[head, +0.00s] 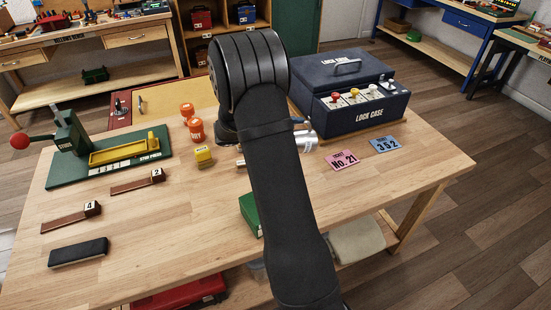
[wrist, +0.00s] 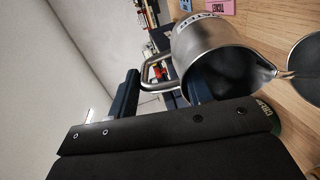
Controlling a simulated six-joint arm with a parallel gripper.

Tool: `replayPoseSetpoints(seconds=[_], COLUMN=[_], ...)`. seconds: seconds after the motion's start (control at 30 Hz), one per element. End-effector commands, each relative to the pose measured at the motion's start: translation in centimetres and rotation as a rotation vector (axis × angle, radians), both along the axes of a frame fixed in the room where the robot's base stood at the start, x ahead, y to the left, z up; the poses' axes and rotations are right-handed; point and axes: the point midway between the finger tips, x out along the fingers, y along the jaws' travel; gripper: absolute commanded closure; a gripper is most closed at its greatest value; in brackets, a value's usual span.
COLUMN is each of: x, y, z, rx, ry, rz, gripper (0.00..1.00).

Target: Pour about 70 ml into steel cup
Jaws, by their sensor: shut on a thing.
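A steel jug (wrist: 210,48) with a loop handle (wrist: 152,75) fills the middle of the wrist view. My gripper (wrist: 163,90) is shut on the jug at its handle side; the exact contact is partly hidden. The jug's spout (wrist: 284,74) points to the right, close to a round steel vessel (wrist: 308,72), likely the steel cup, cut off by the picture edge. I cannot see liquid or a stream. In the head view my arm hides the gripper; shiny metal shows beside it, right (head: 304,140) and left (head: 240,162).
A dark blue lock case (head: 352,100) stands at the back right. Pink (head: 342,160) and blue (head: 384,144) cards lie before it. Orange containers (head: 194,127), a yellow block (head: 204,156) and a green press (head: 110,158) are left. A green box (head: 249,213) is partly hidden.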

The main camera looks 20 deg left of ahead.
Motion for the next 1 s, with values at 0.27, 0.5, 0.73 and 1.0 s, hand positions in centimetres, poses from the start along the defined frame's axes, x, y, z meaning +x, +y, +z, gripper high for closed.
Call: replayPoseSetpoints(seconds=[0.27,0.5,0.73,1.0], x=[-0.2,-0.3,-0.2,2.1], y=[0.3,0.4,0.2,-2.3], z=[0.1,0.2,0.3,-0.9], rx=[-0.015,-0.027,-0.029,0.15], ry=[-0.016,-0.028,-0.032,0.141], rz=[0.001,-0.001,-0.002,-0.004], gripper=[0.93,0.93,0.93,0.93])
